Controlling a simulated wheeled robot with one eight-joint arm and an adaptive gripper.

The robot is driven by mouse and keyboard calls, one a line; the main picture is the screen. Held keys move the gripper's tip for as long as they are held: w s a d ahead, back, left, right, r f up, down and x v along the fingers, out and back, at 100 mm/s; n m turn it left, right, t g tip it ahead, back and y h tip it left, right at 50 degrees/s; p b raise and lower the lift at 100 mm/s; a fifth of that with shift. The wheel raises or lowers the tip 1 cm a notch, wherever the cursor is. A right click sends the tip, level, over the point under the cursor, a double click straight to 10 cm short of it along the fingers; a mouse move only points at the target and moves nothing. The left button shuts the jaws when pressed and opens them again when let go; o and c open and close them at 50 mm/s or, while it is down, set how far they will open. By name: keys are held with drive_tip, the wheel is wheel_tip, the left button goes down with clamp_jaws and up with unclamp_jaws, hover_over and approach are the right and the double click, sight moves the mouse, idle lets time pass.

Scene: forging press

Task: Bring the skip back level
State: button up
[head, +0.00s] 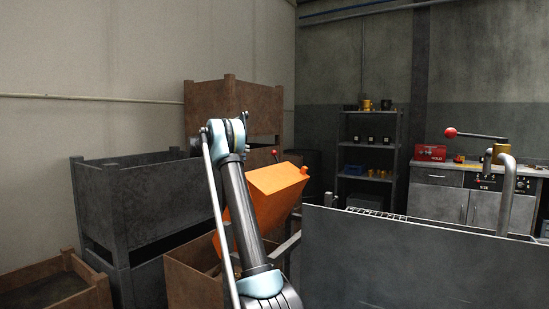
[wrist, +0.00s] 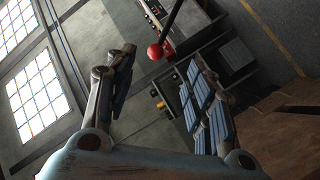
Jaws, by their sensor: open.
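The orange skip (head: 275,190) is tilted, its body slanting down to the left over a brown box. My arm covers part of its left side. A small red knob (head: 275,153) shows just above the skip. In the wrist view, a red ball (wrist: 155,51) on a dark lever appears in the gap between my fingertips; I cannot tell how far beyond them it is. My gripper (wrist: 161,64) is open with nothing between its pads. In the head view the gripper is hidden behind my arm.
Dark metal crates (head: 150,200) and a brown crate (head: 232,105) stand at the left and behind. A brown box (head: 195,285) sits below the skip. A large grey panel (head: 400,255) fills the right front. Another red-knobbed lever (head: 450,132) stands above the cabinets (head: 465,200).

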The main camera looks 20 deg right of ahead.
sight(274, 153)
drive_tip(key=d, duration=0.6)
drive_tip(key=w+d+f+m+g+h, duration=0.1)
drive_tip(key=d, duration=0.5)
drive_tip(key=d+m+h, duration=0.1)
drive_tip(key=d, duration=0.5)
drive_tip(key=shift+w+d+f+g, duration=0.15)
drive_tip(key=shift+w+g, duration=0.15)
drive_tip(key=shift+c, duration=0.3)
clamp_jaws()
